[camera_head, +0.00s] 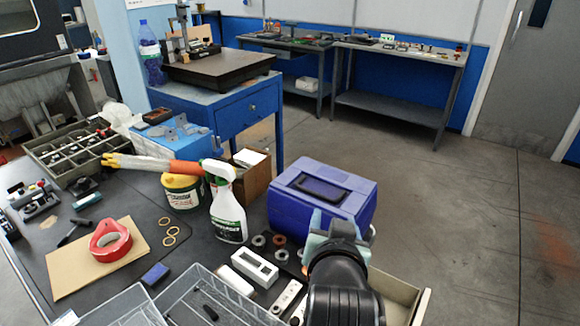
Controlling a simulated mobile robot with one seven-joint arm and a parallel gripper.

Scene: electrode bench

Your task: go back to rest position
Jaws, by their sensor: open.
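My gripper (340,226) is at the lower right of the head view, at the end of my black arm. It is seen from behind, in front of the blue-purple box (305,205) with a dark recess in its lid. Its light grey-blue jaw parts stand apart. The gripper is open, and nothing shows between the jaws, though the wrist hides part of that space. Whether it touches the box cannot be told.
A blue cabinet (232,112) stands behind. Open floor (450,215) lies to the right.

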